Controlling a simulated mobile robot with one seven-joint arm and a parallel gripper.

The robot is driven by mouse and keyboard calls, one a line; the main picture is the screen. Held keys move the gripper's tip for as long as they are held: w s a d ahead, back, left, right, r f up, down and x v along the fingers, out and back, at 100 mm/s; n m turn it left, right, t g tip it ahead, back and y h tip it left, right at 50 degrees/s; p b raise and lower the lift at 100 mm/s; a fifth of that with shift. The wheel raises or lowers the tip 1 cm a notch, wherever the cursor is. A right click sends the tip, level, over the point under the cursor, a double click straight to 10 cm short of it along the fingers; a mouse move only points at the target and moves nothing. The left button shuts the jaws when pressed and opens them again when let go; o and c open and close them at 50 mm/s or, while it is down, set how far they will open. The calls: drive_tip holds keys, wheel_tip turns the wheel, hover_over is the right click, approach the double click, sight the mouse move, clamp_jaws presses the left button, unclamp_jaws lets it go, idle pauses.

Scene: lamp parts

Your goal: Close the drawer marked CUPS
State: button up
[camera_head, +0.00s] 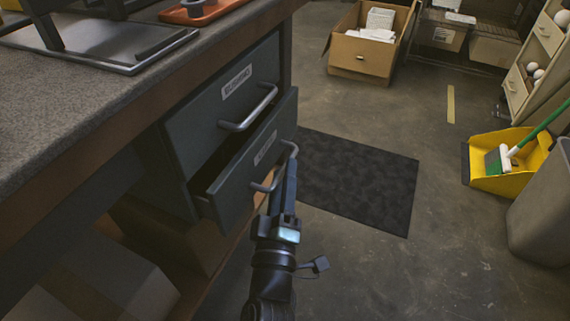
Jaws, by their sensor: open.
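The lower grey drawer (235,195) stands partly pulled out from the cabinet under the counter. Its label (265,148) is too small to read, so I cannot tell whether it says CUPS. Its metal bar handle (268,187) is on the front. The upper drawer (215,105) is shut, and its label is not clearly readable. My gripper (284,180) is open at the right part of the lower handle, and its fingers overlap the handle in the picture. I cannot tell whether they touch it.
The counter (100,120) overhangs the cabinet on the left. A dark mat (360,180) lies on the floor to the right. An open cardboard box (365,55) is behind it. A yellow dustpan (505,165) and a grey bin (545,215) stand at the right.

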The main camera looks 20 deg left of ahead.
drive_tip(key=shift+x, duration=1.4)
clamp_jaws()
idle(0.5)
